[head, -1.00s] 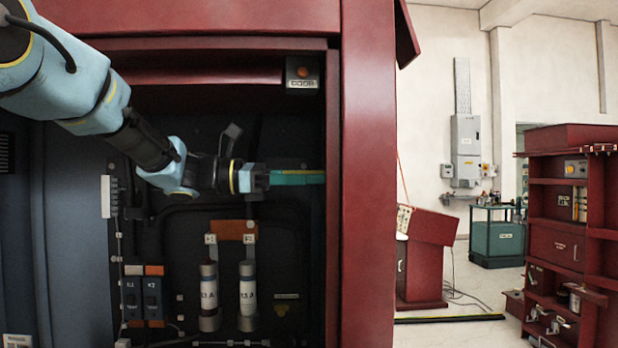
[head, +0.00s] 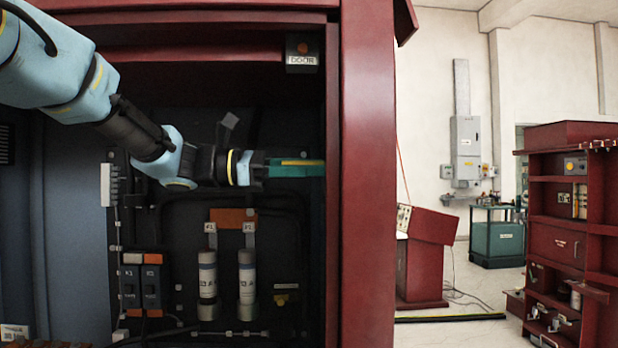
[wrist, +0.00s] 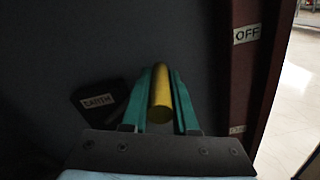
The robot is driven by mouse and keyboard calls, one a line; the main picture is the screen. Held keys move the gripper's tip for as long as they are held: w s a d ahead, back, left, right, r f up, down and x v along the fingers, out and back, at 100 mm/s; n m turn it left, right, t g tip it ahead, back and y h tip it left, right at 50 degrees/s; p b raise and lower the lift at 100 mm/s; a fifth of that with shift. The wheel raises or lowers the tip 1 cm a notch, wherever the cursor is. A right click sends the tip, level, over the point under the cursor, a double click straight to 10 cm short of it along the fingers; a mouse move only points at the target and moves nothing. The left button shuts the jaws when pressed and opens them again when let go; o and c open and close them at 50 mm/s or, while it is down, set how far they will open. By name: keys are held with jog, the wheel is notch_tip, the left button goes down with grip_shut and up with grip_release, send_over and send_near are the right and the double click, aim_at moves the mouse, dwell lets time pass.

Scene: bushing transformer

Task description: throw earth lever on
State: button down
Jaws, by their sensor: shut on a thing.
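The earth lever shows in the wrist view as a yellow cylindrical handle (wrist: 160,100) between the two green fingers of my gripper (wrist: 163,76). The fingers are shut on it from both sides. In the head view my gripper (head: 296,168) reaches right inside the red cabinet, close to its right post, and a thin yellow strip of the handle (head: 302,162) shows along the fingers. The lever's pivot is hidden. A dark block with an EARTH label (wrist: 97,101) is left of the fingers. An OFF label (wrist: 247,34) is on the red post at right.
The red cabinet post (head: 367,180) stands just right of my fingertips. Below my gripper are two white fuses (head: 207,279) and two small switches (head: 141,286). A DOOR-labelled box (head: 302,52) is above. Open floor lies outside at right.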

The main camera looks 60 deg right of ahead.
notch_tip(320, 180, down, 14)
jog(key=m+b, duration=1.2)
jog(key=b, duration=1.1)
jog(key=shift+f, duration=0.25)
jog(key=c, duration=0.7)
grip_release()
jog(key=shift+w, duration=0.1)
jog(key=v, duration=1)
jog(key=shift+w+a, duration=0.25)
